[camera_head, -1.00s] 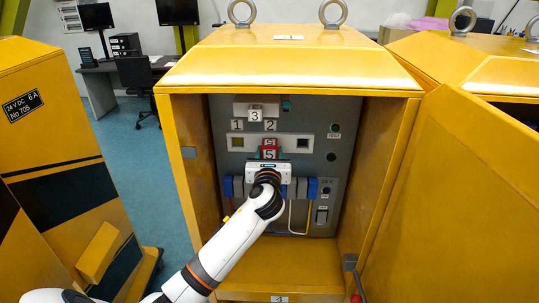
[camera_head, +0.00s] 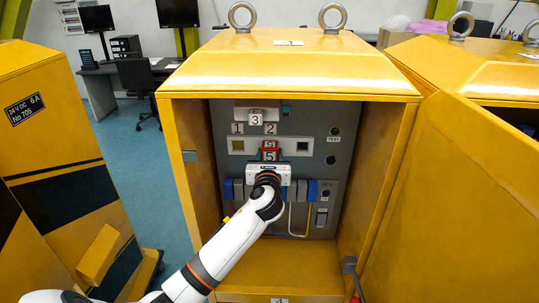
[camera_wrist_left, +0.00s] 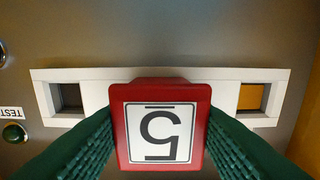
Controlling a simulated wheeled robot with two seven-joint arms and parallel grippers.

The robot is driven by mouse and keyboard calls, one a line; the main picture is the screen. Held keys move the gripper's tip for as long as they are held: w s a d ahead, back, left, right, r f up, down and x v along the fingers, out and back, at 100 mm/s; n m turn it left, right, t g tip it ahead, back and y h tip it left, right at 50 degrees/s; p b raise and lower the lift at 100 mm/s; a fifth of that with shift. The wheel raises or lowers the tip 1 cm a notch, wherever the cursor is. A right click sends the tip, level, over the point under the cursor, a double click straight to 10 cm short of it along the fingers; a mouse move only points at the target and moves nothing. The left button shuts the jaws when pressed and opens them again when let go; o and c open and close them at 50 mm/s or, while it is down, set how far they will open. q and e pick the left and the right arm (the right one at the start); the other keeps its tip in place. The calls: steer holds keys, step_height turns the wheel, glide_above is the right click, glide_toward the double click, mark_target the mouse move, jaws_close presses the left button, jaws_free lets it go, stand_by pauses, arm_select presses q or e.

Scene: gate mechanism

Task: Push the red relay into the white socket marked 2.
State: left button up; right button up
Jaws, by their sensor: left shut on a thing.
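The red relay (camera_head: 269,155), marked 5, is held in front of the white socket strip (camera_head: 313,147). My left gripper (camera_wrist_left: 160,140) is shut on it, with green fingers on both its sides in the left wrist view. The red relay (camera_wrist_left: 160,90) covers the middle of the strip there. The strip has a dark opening (camera_head: 303,146) at right and a yellowish one (camera_head: 237,146) at left in the head view. Plate 2 (camera_head: 270,128) is above the strip's middle. I cannot tell whether the relay touches the strip. My right gripper is out of view.
A white block marked 3 (camera_head: 256,118) sits above the strip. Plate 1 (camera_head: 238,128) is at upper left. Blue and grey blocks (camera_head: 312,190) and wires are below. The yellow cabinet walls (camera_head: 190,150) close in on both sides, and its door (camera_head: 450,200) stands open at right.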

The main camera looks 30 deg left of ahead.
arm_select(q)
steer(key=shift+r, duration=0.1)
steer(key=o, duration=1.1)
steer(key=shift+w+a, duration=0.1)
steer(key=shift+w, duration=0.05)
steer(key=b+v, duration=0.2)
steer(key=v, duration=1)
